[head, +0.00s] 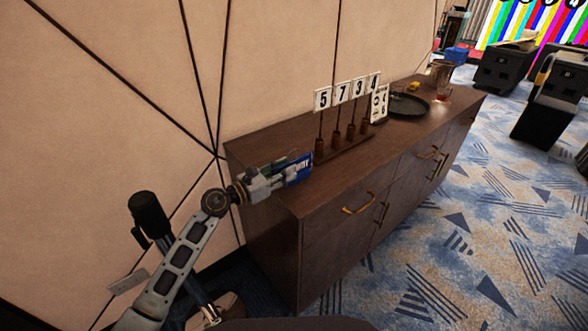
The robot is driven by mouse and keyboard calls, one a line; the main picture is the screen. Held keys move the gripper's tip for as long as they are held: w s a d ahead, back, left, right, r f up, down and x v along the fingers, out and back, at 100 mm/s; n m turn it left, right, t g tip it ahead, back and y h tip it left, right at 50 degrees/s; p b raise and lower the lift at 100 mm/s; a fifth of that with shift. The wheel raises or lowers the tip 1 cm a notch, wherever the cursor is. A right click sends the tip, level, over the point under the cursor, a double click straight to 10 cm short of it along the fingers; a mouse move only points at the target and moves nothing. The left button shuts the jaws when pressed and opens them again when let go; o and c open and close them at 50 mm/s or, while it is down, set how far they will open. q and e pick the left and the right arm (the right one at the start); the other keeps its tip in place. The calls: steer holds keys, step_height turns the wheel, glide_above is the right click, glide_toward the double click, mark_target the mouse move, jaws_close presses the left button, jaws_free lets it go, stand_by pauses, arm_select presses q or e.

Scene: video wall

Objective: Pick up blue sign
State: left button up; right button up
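The blue sign (301,168), with white lettering, shows at the near left end of the dark wooden cabinet (330,192). My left gripper (286,174) reaches in from the left over the cabinet's end, with its fingers at the sign's left side. The fingers overlap the sign's edge in the picture. I cannot tell whether they are closed on it, nor whether the sign rests on the cabinet top. My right gripper does not show.
A stand of white number cards (346,91) on wooden pegs is just behind the sign. Farther along the top are a small white sign (379,104), a round black tray (407,106) and a metal pitcher (441,76). The wall is close behind; patterned carpet lies open at the right.

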arm_select(q)
jaws_close()
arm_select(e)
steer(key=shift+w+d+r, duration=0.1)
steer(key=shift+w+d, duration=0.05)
arm_select(q)
steer(key=shift+r, duration=0.1)
steer(key=shift+r+p, duration=0.35)
steer(key=shift+r, duration=0.6)
steer(key=shift+r+p, duration=1.05)
steer(key=shift+r, duration=2.9)
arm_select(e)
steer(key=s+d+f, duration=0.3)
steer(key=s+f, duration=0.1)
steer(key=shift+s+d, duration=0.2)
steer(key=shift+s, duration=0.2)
